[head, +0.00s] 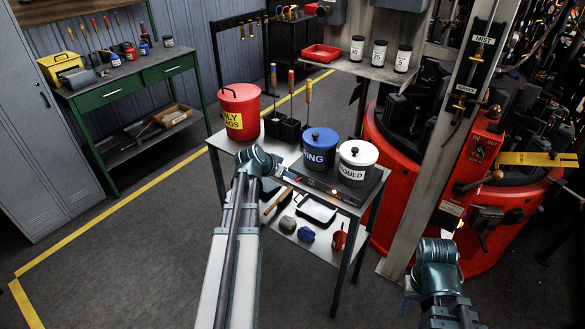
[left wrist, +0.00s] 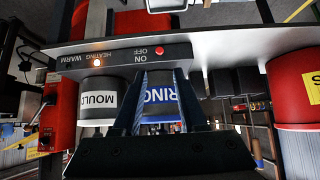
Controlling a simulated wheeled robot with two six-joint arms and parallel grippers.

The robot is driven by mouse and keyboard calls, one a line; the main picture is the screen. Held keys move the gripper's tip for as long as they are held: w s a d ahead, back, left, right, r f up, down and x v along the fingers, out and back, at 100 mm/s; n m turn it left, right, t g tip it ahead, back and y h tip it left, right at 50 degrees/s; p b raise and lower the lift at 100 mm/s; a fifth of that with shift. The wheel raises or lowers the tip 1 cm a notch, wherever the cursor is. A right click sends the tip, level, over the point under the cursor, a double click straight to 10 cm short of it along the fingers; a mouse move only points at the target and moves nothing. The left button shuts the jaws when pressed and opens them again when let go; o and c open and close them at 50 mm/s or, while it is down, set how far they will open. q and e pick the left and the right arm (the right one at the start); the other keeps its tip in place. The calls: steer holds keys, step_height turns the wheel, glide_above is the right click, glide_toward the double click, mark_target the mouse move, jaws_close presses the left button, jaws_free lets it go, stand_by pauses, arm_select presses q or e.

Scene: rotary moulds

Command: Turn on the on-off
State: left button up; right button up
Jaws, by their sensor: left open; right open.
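The on-off control (left wrist: 159,51) is a small red round part beside ON and OFF lettering on a dark panel (left wrist: 205,50), in the left wrist view. That view is upside down. The panel belongs to a flat heater (head: 350,192) on the metal table in the head view. My left gripper (left wrist: 160,78) is open; its two dark fingers point toward the panel just below the red part in the picture, with nothing between them. Whether they touch the panel cannot be told. My right gripper (head: 408,288) is at the lower right, away from the heater; its fingers barely show.
A blue pot (head: 320,147) and a white pot (head: 357,164) stand on the heater. A red bin (head: 240,110) is left of them. An orange light (left wrist: 98,61) glows by the HEATING and WARM lettering. The red rotary machine (head: 400,170) stands right.

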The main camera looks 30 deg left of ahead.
arm_select(q)
steer(key=shift+p+v, duration=1)
steer(key=shift+v, duration=1.05)
arm_select(e)
steer(key=shift+r, duration=1.5)
arm_select(q)
steer(key=s+d+f+m+g+h, duration=0.1)
steer(key=s+d+f+g, duration=0.1)
steer(key=d, duration=0.8)
steer(key=s+d+f+m+g+h, duration=0.1)
steer(key=d+f+g, duration=0.1)
steer(key=d, duration=0.9)
steer(key=s+d+f+m+g+y, duration=0.1)
steer(key=s+d+g+y, duration=0.3)
steer(key=s+d, duration=1.1)
steer(key=shift+s+d+f+g, duration=0.2)
steer(key=shift+d+f+g, duration=0.4)
steer(key=shift+d, duration=0.35)
